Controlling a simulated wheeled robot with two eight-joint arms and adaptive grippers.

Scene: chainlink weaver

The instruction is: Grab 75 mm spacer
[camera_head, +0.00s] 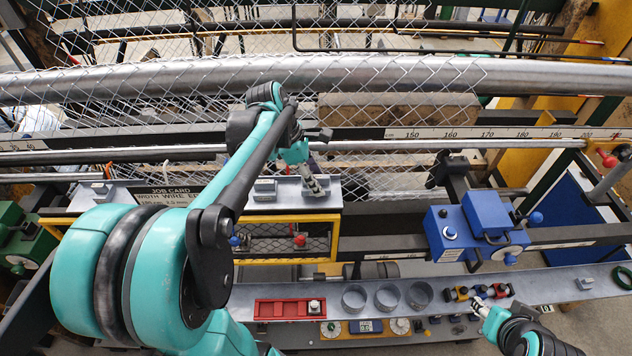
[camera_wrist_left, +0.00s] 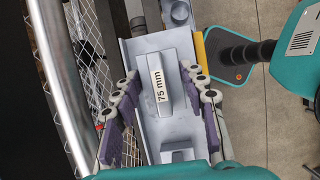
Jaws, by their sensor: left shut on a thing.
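The 75 mm spacer (camera_wrist_left: 166,66) is a grey block with a white "75 mm" label, lying on a grey shelf in the left wrist view. My left gripper (camera_wrist_left: 162,74) has its purple-padded fingers on both sides of it, shut on the spacer. In the head view the left gripper (camera_head: 312,180) points down at the right end of the shelf (camera_head: 290,203), and it partly hides the spacer there. My right gripper (camera_head: 480,304) is at the lower right, by small coloured blocks; its jaw opening is too small to make out.
Another grey block (camera_head: 265,188) sits on the shelf to the left. A yellow frame (camera_head: 337,228) runs under the shelf. Chain-link mesh hangs behind.

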